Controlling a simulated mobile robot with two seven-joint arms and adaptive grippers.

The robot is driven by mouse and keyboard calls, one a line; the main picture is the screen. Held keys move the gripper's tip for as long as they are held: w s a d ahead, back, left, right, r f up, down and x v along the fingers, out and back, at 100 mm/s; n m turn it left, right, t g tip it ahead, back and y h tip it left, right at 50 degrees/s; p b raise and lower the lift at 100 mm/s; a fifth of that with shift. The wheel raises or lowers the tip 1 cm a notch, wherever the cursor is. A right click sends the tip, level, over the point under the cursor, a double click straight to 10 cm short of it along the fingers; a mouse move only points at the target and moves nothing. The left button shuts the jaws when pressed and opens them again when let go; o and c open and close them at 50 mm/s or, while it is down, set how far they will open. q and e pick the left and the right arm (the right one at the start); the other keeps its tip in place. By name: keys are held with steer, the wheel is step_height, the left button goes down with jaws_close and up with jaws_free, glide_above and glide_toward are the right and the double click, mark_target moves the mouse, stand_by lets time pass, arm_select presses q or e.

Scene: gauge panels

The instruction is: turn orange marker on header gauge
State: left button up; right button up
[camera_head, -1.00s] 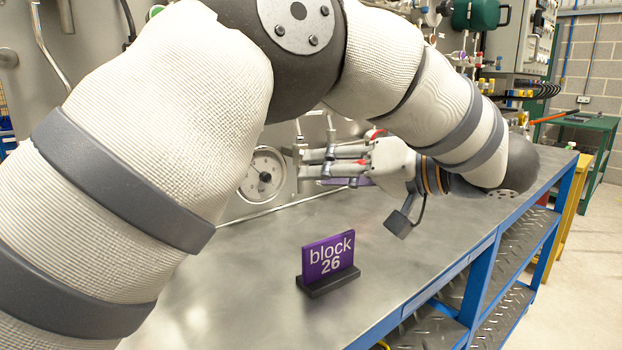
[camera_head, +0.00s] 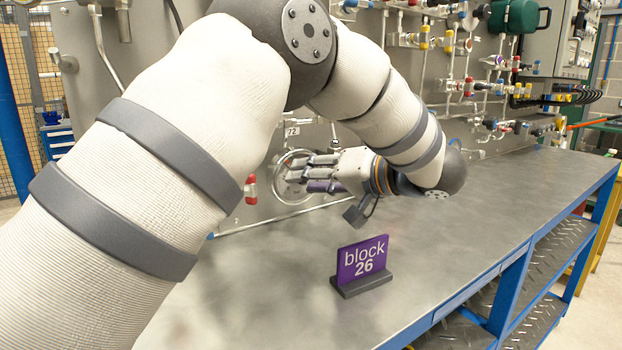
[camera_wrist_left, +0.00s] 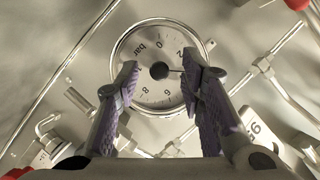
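The round gauge with a pale dial is mounted on the panel behind the bench. In the head view the gauge (camera_head: 291,191) is partly covered by my left gripper (camera_head: 309,172). In the left wrist view the gauge (camera_wrist_left: 157,94) faces me, with "bar", several numbers, a dark centre hub and a thin needle. My left gripper (camera_wrist_left: 160,68) is open and empty, its purple-padded fingers on either side of the dial. I cannot tell whether they touch it. I cannot make out an orange marker. My right gripper is not in view.
Valves with coloured handles fill the panel at right. The bench's right part is clear.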

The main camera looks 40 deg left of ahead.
arm_select(q)
steer(key=shift+c, duration=0.5)
jaws_close()
steer(key=shift+n+t+h, duration=0.3)
steer(key=shift+n, duration=0.2)
steer(key=shift+o, duration=0.5)
jaws_free()
steer(key=v, duration=1.2)
